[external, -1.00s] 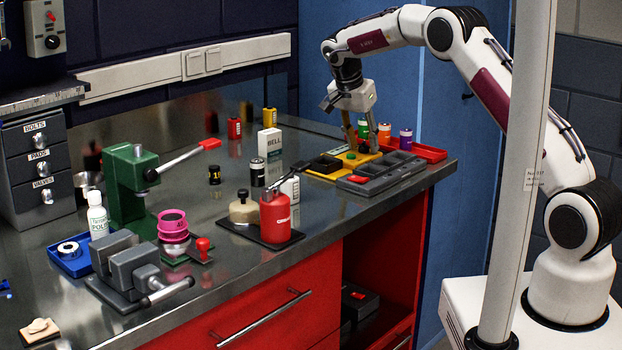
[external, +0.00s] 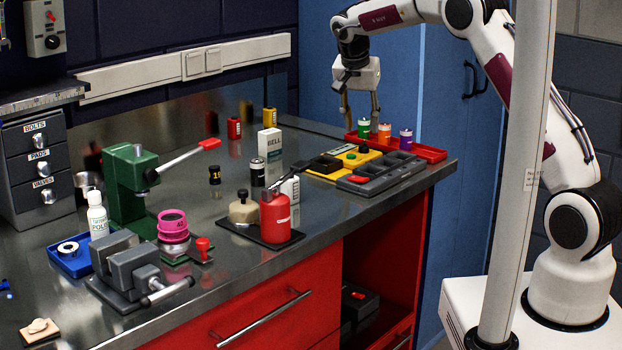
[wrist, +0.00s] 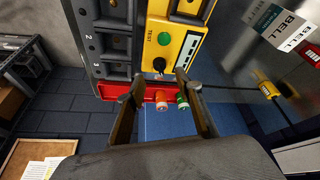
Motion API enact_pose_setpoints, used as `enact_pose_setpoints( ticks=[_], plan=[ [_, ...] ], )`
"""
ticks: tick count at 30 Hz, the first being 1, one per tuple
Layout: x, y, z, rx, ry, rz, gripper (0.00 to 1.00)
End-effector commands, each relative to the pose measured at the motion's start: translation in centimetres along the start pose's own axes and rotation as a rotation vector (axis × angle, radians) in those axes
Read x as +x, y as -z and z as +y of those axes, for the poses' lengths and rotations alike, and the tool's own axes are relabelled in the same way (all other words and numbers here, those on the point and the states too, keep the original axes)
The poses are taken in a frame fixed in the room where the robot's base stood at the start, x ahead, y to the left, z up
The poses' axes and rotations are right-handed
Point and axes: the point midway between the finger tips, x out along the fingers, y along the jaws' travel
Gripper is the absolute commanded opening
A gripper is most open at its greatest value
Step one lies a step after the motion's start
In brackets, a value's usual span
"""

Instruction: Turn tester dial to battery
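In the wrist view the tester (wrist: 158,31) shows a "TEST" label, a green button (wrist: 164,39) and a scale window. A small dark dial (wrist: 159,65) sits near its lower end there; its exact pointing and marks are too small to read. My gripper (external: 361,106) is raised above the tester's far end, open and empty. In the wrist view my gripper's fingers (wrist: 157,97) are spread on either side, with the dial between and beyond them, not touched.
A white BELL box (external: 270,144) stands to the left. The air around my gripper is free.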

Motion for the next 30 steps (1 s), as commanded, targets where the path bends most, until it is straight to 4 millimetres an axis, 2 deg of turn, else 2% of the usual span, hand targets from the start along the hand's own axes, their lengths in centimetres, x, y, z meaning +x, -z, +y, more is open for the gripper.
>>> enact_pose_setpoints(
  ticks=[4,9,30],
  plan=[
    [-1.9,0.0,0.0,0.0,0.001,0.0,0.35],
    [-1.6,0.3,-0.6,0.093,0.025,0.012,0.35],
    [-1.2,6.1,-3.9,0.272,0.198,0.246,0.35]
  ],
)
